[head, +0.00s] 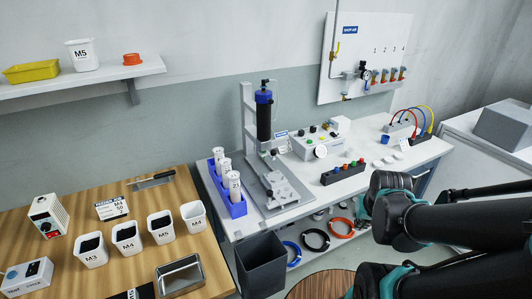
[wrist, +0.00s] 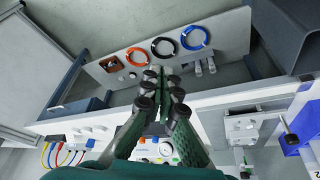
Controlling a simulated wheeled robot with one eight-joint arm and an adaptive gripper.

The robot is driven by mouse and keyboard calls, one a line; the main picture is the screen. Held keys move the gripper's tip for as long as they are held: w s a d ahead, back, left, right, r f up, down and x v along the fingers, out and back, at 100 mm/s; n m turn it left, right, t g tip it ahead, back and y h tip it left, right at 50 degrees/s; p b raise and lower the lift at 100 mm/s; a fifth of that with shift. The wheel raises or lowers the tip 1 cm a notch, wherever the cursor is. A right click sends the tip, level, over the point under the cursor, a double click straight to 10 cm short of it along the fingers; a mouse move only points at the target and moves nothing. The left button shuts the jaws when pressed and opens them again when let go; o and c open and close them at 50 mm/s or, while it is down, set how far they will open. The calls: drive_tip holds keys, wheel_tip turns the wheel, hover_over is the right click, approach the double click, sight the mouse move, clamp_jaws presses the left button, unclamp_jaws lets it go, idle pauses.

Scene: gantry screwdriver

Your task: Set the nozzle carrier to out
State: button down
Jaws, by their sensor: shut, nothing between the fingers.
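The gantry screwdriver (head: 264,115), a black cylinder with blue bands, stands upright on a grey column at the left of the white bench. Small dark and light parts sit below its tip; I cannot tell which is the nozzle carrier or how it is set. Its grey base plate (head: 285,190) carries a fixture. Part of the gantry stand (wrist: 243,128) shows at the right of the wrist view. My gripper (wrist: 165,78) is shut and empty in the wrist view, apart from the stand. In the head view my arm is at the right and its fingertips cannot be made out.
The white bench (head: 238,228) also holds a blue rack (head: 228,203) of white tubes, a control box (head: 316,143) and a black button strip (head: 342,172). Coiled hoses (head: 340,227) lie on its lower shelf. A dark bin (head: 262,265) stands in front. A wooden table (head: 205,268) is left.

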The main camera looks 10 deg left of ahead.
drive_tip(key=c, duration=2.3)
unclamp_jaws()
drive_tip(key=shift+o, duration=1.3)
drive_tip(key=shift+w+r, duration=0.1)
drive_tip(key=shift+w, duration=0.05)
drive_tip(key=o, duration=0.6)
drive_tip(key=shift+n, duration=0.4)
drive_tip(key=w+a+r, duration=0.1)
drive_tip(key=w+r, duration=0.1)
drive_tip(key=w+a+r, duration=0.2)
drive_tip(key=w, duration=0.1)
drive_tip(key=w+a+r, duration=0.2)
drive_tip(key=shift+w, duration=0.35)
drive_tip(key=shift+o, duration=0.2)
wheel_tip(320, 180, up, 17)
drive_tip(key=n+y, duration=0.1)
drive_tip(key=n, duration=0.1)
hover_over(273, 151)
drive_tip(key=s+d, duration=0.2)
drive_tip(key=s, duration=0.5)
drive_tip(key=x, duration=1.7)
drive_tip(key=shift+w+a+r, duration=0.1)
drive_tip(key=shift+w+a, duration=0.05)
drive_tip(key=shift+w, duration=0.1)
clamp_jaws()
